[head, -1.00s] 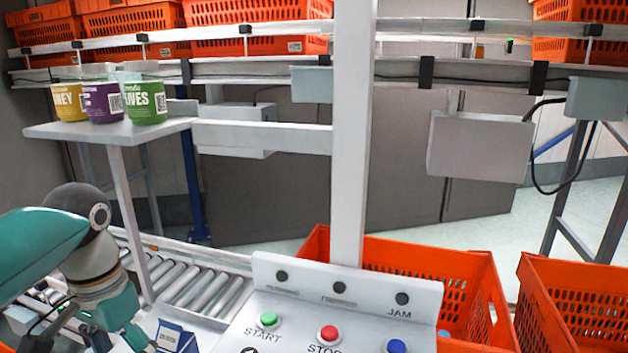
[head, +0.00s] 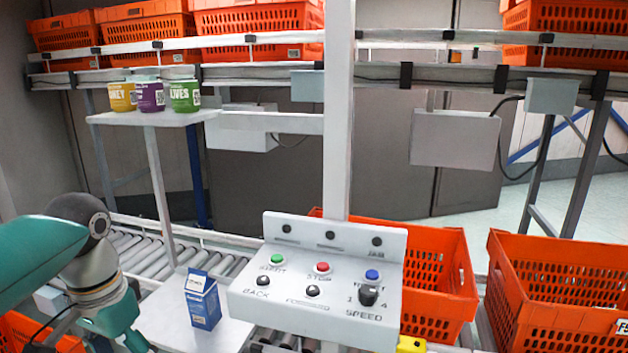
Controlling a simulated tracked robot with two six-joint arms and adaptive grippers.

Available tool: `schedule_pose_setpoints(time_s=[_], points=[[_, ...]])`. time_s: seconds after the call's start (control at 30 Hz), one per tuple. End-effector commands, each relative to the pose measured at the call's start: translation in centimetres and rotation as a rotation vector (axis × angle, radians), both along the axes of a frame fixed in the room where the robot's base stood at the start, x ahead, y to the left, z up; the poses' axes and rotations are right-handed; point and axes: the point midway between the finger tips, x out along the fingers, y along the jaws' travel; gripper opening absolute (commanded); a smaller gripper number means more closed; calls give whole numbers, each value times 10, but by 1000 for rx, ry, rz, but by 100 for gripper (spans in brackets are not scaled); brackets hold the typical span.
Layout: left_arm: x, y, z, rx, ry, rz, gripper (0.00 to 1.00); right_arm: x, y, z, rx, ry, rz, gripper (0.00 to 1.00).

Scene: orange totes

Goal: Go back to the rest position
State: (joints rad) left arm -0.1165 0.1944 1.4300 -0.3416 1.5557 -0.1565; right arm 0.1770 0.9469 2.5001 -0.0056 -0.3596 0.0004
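My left arm comes in from the left in the head view. Its gripper (head: 138,343) is at the bottom edge, partly cut off, so I cannot tell if it is open or shut. A blue and white carton (head: 203,299) stands upright on a white platform (head: 169,316), to the right of this gripper and apart from it. My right arm and gripper do not show.
A control panel (head: 252,299) with buttons and a speed knob stands in front, by a white post (head: 338,120). Orange totes (head: 552,285) are at the right. A shelf (head: 143,119) holds yellow, purple and green jars. A roller conveyor (head: 140,249) runs behind the carton.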

Motion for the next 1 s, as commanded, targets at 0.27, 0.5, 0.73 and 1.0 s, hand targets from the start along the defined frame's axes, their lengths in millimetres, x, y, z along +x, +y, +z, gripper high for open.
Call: schedule_pose_setpoints(time_s=[0.27, 0.5, 0.73, 1.0], points=[[25, -23, -63, -41, 5, -14, 83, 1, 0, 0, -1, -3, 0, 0], [40, -52, -147, -111, 9, -6, 83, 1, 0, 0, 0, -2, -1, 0], [17, -100, -289, -239, 34, 82, 83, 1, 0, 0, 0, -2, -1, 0], [-62, -138, -405, -341, 41, 289, 83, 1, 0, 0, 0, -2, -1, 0]])
